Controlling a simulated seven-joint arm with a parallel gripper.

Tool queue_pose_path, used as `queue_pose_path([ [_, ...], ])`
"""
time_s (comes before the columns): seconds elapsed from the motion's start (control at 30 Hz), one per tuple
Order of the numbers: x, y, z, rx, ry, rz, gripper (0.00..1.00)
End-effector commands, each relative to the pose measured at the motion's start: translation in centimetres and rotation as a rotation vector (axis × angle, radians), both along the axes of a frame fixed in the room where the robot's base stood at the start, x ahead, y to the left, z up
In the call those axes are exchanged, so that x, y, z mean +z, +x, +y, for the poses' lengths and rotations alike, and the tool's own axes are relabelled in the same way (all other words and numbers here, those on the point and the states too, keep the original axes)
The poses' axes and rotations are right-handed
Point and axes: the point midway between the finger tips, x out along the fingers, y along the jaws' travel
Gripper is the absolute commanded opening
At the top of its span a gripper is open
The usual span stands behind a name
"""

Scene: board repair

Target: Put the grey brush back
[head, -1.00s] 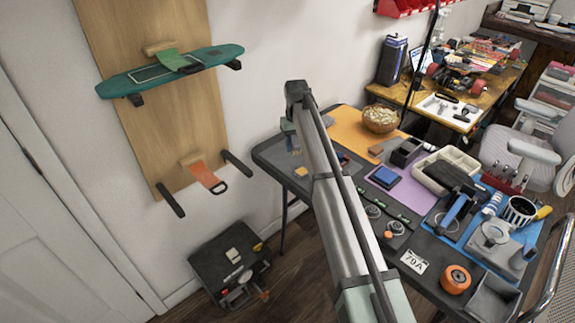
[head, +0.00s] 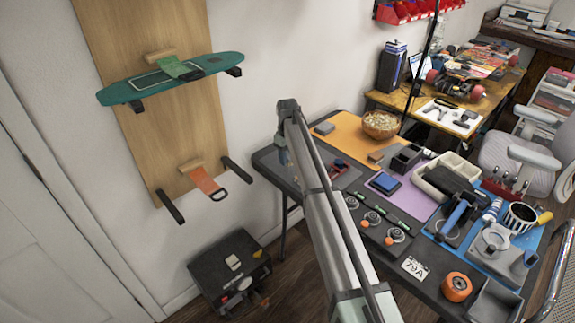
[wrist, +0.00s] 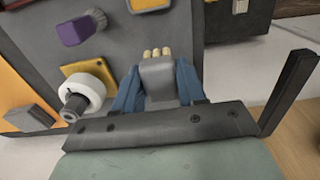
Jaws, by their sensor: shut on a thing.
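My gripper (wrist: 158,90) shows its blue fingers in the wrist view, closed on the sides of the grey brush (wrist: 158,76). The brush has a grey body, and its short cream bristles (wrist: 157,52) point to the top of the picture. It is held over the dark grey table top. In the head view my gripper (head: 282,150) is small and partly behind my arm, above the far left end of the dark table (head: 265,160). The brush cannot be made out clearly there.
The wrist view shows a white ring-shaped part (wrist: 92,86), a yellow piece (wrist: 95,70) and a purple block (wrist: 76,31) close by. The orange mat (head: 350,133) holds a grey block (head: 325,128). A purple mat (head: 412,205) lies to its right. A black case (head: 230,270) stands on the floor.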

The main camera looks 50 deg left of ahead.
Motion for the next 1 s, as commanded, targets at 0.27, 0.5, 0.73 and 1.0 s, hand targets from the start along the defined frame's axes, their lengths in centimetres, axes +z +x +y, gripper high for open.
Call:
queue_pose_path([
  [0.27,-2.6,0.0,0.0,-0.001,-0.001,0.001,0.12],
  [0.5,-3.9,0.0,0.0,-0.001,0.000,0.000,0.12],
  [0.73,-4.0,0.0,0.0,-0.001,0.000,0.000,0.12],
  [1.0,-4.2,0.0,0.0,-0.001,0.000,0.000,0.58],
])
